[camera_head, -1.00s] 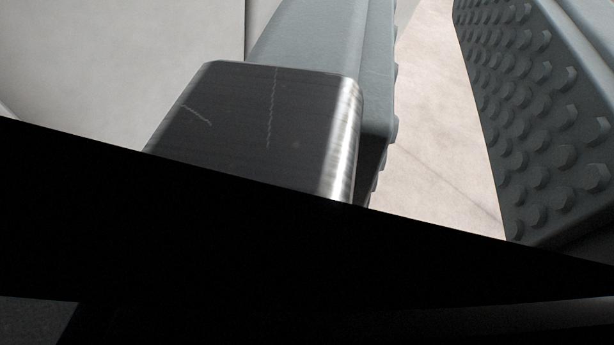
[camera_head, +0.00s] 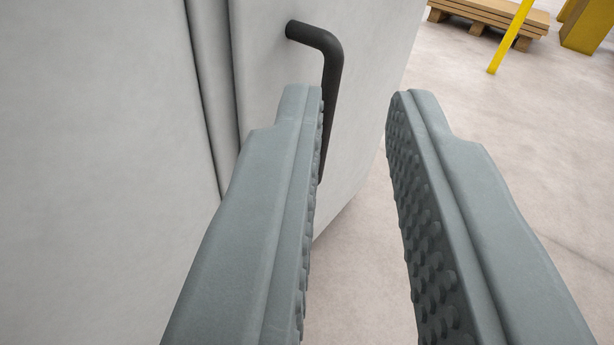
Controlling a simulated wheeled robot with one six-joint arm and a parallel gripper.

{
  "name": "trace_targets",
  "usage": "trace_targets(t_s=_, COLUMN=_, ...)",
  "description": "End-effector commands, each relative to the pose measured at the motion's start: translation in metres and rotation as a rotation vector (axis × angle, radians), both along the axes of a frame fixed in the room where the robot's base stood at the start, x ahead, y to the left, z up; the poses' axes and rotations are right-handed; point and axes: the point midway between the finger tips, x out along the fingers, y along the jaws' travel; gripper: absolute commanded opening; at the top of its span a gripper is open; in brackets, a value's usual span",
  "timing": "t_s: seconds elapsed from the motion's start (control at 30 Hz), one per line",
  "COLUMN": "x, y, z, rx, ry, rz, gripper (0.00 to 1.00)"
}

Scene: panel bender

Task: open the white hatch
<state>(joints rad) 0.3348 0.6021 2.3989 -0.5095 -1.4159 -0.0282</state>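The white hatch (camera_head: 275,60) is a pale panel at the upper middle, with a dark vertical seam along its left side. A black bent bar handle (camera_head: 334,75) sticks out from it and runs downward. My gripper (camera_head: 355,95) is open, with two grey studded fingers and nothing between them. The left finger's tip covers part of the handle's lower stretch. The handle's upper bend shows just beyond and above that fingertip, to the left of the gap. I cannot tell whether the finger touches it. The handle's lower end is hidden.
A large pale machine wall (camera_head: 90,150) fills the left side, close to the left finger. Light floor (camera_head: 520,130) lies open on the right. A wooden pallet (camera_head: 490,22), a yellow post (camera_head: 510,38) and a yellow block (camera_head: 588,25) stand farther back.

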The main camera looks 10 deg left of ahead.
Motion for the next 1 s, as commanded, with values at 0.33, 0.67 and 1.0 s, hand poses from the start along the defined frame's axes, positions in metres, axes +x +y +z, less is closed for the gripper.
trace_targets(t_s=0.33, x=-0.022, y=-0.005, z=-0.071, rx=0.074, ry=-0.006, rz=0.021, gripper=0.18)
trace_targets(t_s=0.67, x=-0.029, y=-0.006, z=-0.091, rx=0.101, ry=-0.015, rz=0.027, gripper=0.18)
trace_targets(t_s=1.0, x=0.017, y=0.004, z=-0.09, rx=0.1, ry=-0.016, rz=0.029, gripper=0.18)
